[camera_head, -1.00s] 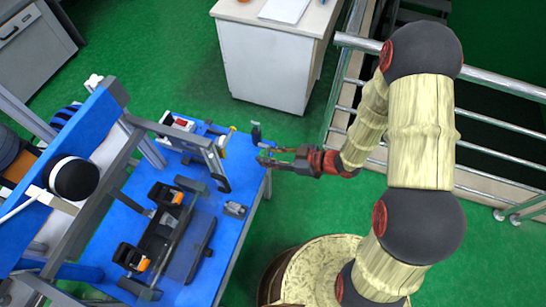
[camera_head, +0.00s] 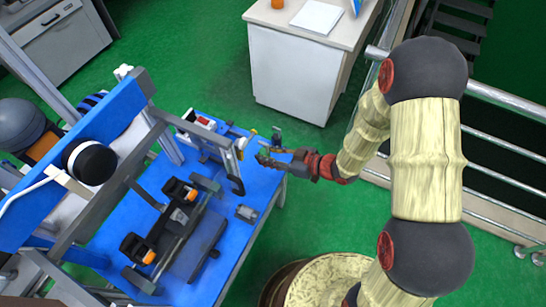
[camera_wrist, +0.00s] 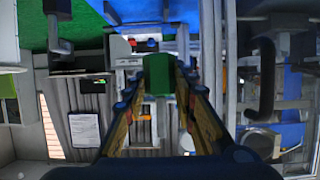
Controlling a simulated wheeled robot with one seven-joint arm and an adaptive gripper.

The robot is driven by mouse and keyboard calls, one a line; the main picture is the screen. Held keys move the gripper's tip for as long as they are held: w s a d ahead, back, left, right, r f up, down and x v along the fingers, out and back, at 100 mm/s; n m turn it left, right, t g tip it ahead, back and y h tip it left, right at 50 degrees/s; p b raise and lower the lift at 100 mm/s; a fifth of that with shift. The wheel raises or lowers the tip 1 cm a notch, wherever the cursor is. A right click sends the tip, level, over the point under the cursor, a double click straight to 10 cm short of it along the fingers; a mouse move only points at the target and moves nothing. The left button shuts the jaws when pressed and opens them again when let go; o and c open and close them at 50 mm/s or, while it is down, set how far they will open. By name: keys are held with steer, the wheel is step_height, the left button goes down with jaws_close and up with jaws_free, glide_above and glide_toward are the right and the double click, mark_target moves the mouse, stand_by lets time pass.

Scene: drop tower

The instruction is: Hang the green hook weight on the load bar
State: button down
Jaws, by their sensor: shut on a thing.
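My gripper (camera_head: 268,156) is at the right edge of the blue table in the head view. In the wrist view my gripper (camera_wrist: 158,95) has its two fingers on either side of a green block-like piece (camera_wrist: 157,74), which looks like the green hook weight; its hook cannot be made out. In the head view the weight is too small and dark to tell clearly. A grey upright frame with a dark curved end (camera_head: 237,186) stands on the table just left of my gripper, apart from it. I cannot tell for sure which part is the load bar.
The blue table (camera_head: 228,262) carries a black device with orange parts (camera_head: 178,192) and a small grey block (camera_head: 246,213). A tall blue-and-grey tower (camera_head: 85,125) stands at left. A white cabinet (camera_head: 290,75) is behind, and metal rails (camera_head: 505,100) are at right. Green floor lies between.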

steer(key=r+b+x, duration=0.1)
steer(key=b+x, duration=0.1)
steer(key=x, duration=0.4)
steer(key=shift+w+a, duration=0.15)
steer(key=shift+a, duration=0.1)
stand_by(0.4)
steer(key=c, duration=1.4)
jaws_free()
steer(key=v, duration=1.2)
steer(key=shift+f, duration=0.1)
